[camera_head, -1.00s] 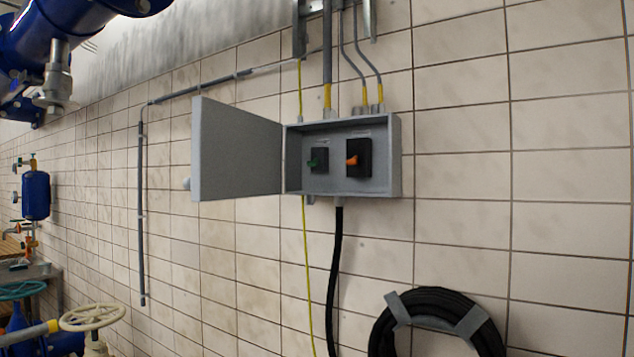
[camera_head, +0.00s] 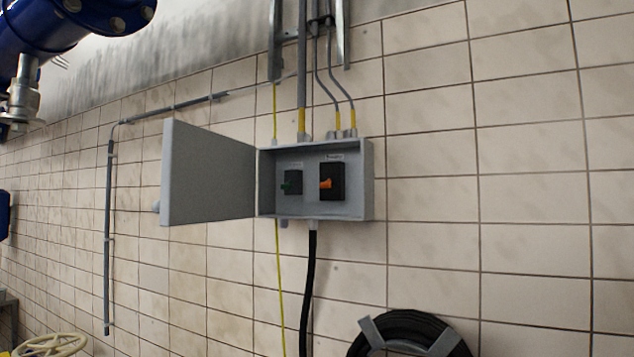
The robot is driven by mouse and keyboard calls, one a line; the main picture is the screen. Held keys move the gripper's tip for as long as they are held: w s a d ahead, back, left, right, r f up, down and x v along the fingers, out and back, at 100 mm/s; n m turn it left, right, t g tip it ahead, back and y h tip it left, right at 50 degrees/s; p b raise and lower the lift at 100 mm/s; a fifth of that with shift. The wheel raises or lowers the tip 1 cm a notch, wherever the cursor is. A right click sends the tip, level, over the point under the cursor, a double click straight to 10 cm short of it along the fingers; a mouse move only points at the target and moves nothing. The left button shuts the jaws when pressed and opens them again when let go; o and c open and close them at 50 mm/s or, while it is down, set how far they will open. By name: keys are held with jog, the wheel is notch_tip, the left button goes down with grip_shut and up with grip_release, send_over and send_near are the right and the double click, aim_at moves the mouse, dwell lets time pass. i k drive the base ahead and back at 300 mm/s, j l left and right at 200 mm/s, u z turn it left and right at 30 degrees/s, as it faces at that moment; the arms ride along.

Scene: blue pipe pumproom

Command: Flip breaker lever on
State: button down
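A grey breaker box (camera_head: 367,180) is fixed to the tiled wall near the middle of the head view. Its door (camera_head: 208,174) stands wide open to the left. Inside on the right is a black breaker with an orange lever (camera_head: 326,184), which points to the left. Beside it on the left is a smaller dark breaker with a green lever (camera_head: 287,187). Small labels above both are too small to read. My gripper is not in view.
Conduits (camera_head: 302,70) enter the box from above. A black cable (camera_head: 309,290) hangs below it, and a coiled black hose (camera_head: 408,335) hangs at the lower right. Blue piping (camera_head: 70,25) is at the upper left, a cream handwheel (camera_head: 50,345) at the lower left. The wall right of the box is bare.

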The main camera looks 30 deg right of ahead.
aim_at(327, 184)
jog(key=i+l, duration=0.7)
jog(key=l+z, duration=0.05)
jog(key=l, duration=0.1)
